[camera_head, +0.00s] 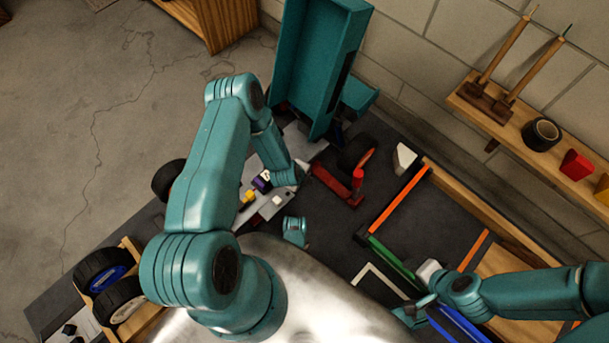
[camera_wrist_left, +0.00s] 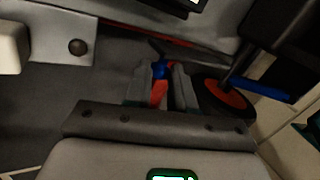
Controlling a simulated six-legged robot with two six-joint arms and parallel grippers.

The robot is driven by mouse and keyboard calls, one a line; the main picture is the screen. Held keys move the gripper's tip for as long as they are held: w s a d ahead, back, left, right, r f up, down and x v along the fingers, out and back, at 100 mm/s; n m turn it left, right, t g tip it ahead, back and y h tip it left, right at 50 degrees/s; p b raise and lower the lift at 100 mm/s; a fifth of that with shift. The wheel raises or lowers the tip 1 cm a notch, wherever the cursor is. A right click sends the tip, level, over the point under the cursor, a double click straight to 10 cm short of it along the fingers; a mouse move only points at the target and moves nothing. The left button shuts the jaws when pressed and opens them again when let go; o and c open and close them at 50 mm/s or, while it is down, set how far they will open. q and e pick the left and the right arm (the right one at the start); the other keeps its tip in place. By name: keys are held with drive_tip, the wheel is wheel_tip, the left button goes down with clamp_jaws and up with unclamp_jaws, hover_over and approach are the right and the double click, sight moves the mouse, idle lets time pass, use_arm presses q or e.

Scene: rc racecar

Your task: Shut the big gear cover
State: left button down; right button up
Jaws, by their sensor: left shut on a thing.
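The partly built car (camera_head: 268,205) lies on the dark mat, with grey plates, yellow and purple bits and a red arm-like part (camera_head: 336,186) showing. I cannot make out the big gear cover for certain. My left arm reaches over the car, and its fingertips are hidden in the head view. In the left wrist view my left gripper (camera_wrist_left: 160,92) is shut on a narrow red piece (camera_wrist_left: 159,95), with a blue piece (camera_wrist_left: 160,70) just beyond the fingertips. My right gripper (camera_head: 412,314) is low at the right, apart from the car; its jaw state is unclear.
A tall teal housing (camera_head: 318,65) stands behind the car. Black wheels (camera_head: 103,270) sit in a wooden rack at lower left. Orange (camera_head: 400,198) and green (camera_head: 390,257) bars lie right of the car. A wooden wall shelf (camera_head: 515,112) holds tools and tape.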

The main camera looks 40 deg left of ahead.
use_arm(q)
drive_tip(key=shift+a, duration=0.3)
use_arm(e)
drive_tip(key=shift+a, duration=0.15)
use_arm(q)
drive_tip(key=c, duration=0.9)
unclamp_jaws()
drive_tip(key=shift+c, duration=0.2)
drive_tip(key=shift+d, duration=0.1)
drive_tip(key=p+v, duration=0.7)
drive_tip(key=v, duration=0.9)
drive_tip(key=shift+r+p, duration=0.15)
drive_tip(key=shift+p, duration=0.2)
use_arm(e)
drive_tip(key=s+a+r+g, duration=0.1)
drive_tip(key=s+r, duration=0.3)
drive_tip(key=r, duration=0.3)
drive_tip(key=shift+r, duration=0.25)
use_arm(q)
drive_tip(key=shift+d, duration=0.1)
use_arm(e)
drive_tip(key=shift+a, duration=0.1)
